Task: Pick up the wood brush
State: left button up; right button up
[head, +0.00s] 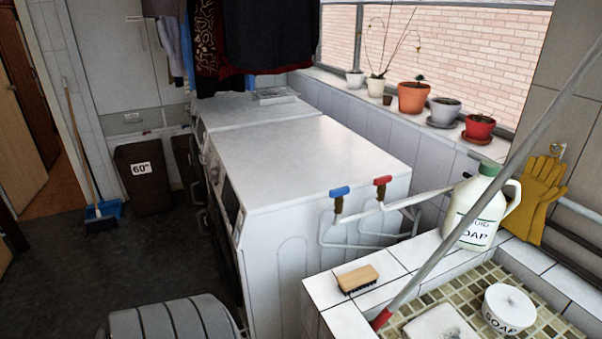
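The wood brush (357,279) lies on the white tiled rim at the near left corner of the sink. Its light wooden back faces up and dark bristles show below it. Nothing is touching it from above. Neither of my grippers shows in the head view, so I cannot see their state.
A white soap jug (481,206) stands on the rim behind the sink. A long pole with a red end (382,318) slants across the sink just right of the brush. A soap tub (508,309) sits in the sink. A washing machine (300,160) stands behind.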

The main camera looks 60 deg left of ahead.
aim_at(364, 276)
jog(key=u, duration=0.9)
